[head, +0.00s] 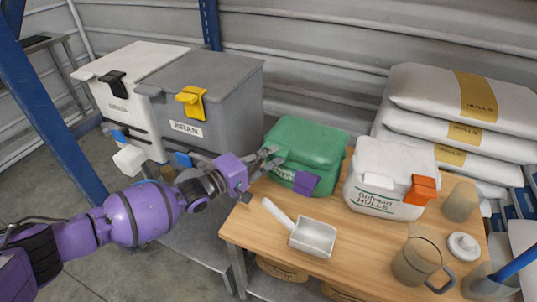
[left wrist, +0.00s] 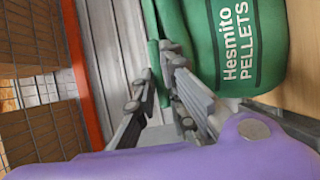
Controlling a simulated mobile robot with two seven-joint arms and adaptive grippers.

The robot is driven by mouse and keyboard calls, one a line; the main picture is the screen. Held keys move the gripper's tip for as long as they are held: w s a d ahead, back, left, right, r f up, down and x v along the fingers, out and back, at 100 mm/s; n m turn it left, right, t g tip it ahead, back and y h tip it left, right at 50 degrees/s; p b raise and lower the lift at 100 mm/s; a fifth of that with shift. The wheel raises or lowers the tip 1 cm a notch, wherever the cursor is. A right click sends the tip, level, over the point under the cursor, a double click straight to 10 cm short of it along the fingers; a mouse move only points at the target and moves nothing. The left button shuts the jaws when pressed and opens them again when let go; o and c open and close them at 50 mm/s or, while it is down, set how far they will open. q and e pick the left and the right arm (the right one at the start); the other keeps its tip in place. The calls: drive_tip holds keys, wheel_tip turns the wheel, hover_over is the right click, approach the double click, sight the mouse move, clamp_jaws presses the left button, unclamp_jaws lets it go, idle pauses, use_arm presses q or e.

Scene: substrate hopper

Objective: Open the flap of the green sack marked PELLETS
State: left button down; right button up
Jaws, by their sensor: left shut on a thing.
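The green sack (head: 312,138) stands on the wooden table in the head view, its top covered by its green flap. A purple tab (head: 305,183) shows at its front. In the left wrist view the green sack (left wrist: 270,78) carries white lettering reading "Hesmito PELLETS". My left gripper (head: 270,160) is at the sack's left edge. In the left wrist view my left gripper (left wrist: 158,75) is shut on a green edge of the flap (left wrist: 158,65), which shows between its fingers. My right gripper is not in view.
A white sack marked HULLS (head: 385,165) with an orange tab stands right of the green sack. A white scoop (head: 313,237) lies in front. A jug (head: 418,262) stands front right. Bins marked BRAN (head: 215,95) stand behind my left arm. Stacked HULLS sacks (head: 425,90) are behind.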

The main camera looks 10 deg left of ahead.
use_arm(q)
drive_tip(key=shift+r, duration=0.15)
drive_tip(key=w+d+r+p, duration=0.1)
drive_tip(key=w+r+p, duration=0.2)
drive_tip(key=r, duration=0.9)
drive_tip(key=shift+w+d+r, duration=0.35)
drive_tip(key=shift+w+r, duration=0.05)
drive_tip(key=shift+w, duration=0.25)
drive_tip(key=c, duration=1.8)
unclamp_jaws()
drive_tip(key=shift+s+f, duration=0.15)
drive_tip(key=shift+f, duration=0.05)
drive_tip(key=v, duration=1.2)
drive_tip(key=shift+r, duration=0.15)
